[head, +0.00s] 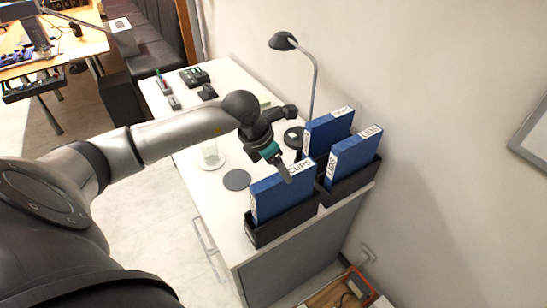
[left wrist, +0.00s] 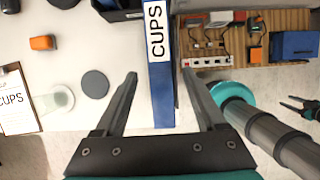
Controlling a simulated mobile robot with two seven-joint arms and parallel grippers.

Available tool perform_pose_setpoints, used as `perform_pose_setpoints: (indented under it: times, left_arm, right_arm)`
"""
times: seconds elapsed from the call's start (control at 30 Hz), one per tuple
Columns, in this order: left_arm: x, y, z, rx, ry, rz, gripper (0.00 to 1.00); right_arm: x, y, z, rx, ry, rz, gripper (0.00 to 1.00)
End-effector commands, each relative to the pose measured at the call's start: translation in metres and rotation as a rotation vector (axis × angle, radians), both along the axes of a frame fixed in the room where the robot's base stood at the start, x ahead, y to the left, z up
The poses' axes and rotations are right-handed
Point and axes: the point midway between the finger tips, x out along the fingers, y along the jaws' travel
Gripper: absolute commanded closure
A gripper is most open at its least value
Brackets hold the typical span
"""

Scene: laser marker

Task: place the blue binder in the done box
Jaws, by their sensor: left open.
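A blue binder labelled CUPS (head: 283,192) stands upright in a black open box (head: 283,226) at the near end of the white cabinet. My left gripper (head: 284,172) is just over the top of this binder. In the left wrist view the blue binder (left wrist: 160,105) runs between the two open fingers of my left gripper (left wrist: 160,73), apart from both. Two other blue binders (head: 328,130) (head: 352,160) stand in black holders behind it. No box shows a readable "done" label. At the right of the wrist view a small dark claw (left wrist: 302,107) may be my right gripper; its opening is unclear.
A desk lamp (head: 313,75), a dark round coaster (head: 237,180) and a glass on a white saucer (head: 211,165) stand on the cabinet. The wall is close on the right. A wooden tray of tools (left wrist: 245,40) lies lower, beyond the cabinet's end.

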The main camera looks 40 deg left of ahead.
Motion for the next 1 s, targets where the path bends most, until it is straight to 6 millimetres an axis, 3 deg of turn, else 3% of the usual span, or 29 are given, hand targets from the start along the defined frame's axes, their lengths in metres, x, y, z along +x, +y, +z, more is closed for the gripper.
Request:
perform_pose_setpoints:
  times: [0.1, 0.3, 0.83, 0.93, 1.0]
  left_arm:
    - [-0.007, 0.003, 0.017, 0.003, -0.001, -0.001, 0.28]
    - [-0.013, 0.005, 0.032, 0.000, 0.001, -0.001, 0.28]
    - [-0.013, 0.004, 0.034, -0.004, 0.001, -0.001, 0.28]
    - [-0.013, -0.012, 0.032, -0.064, -0.010, -0.014, 0.28]
    - [-0.013, -0.038, 0.031, -0.164, -0.030, -0.031, 0.28]
  right_arm:
    - [0.000, 0.000, -0.001, 0.000, 0.000, 0.000, 0.50]
    - [0.000, 0.000, -0.001, 0.000, 0.000, 0.000, 0.50]
    - [0.000, 0.000, -0.001, 0.001, 0.000, 0.000, 0.50]
    - [0.000, 0.000, -0.001, 0.001, 0.000, 0.000, 0.50]
    - [0.000, 0.001, -0.001, 0.001, 0.000, 0.000, 0.50]
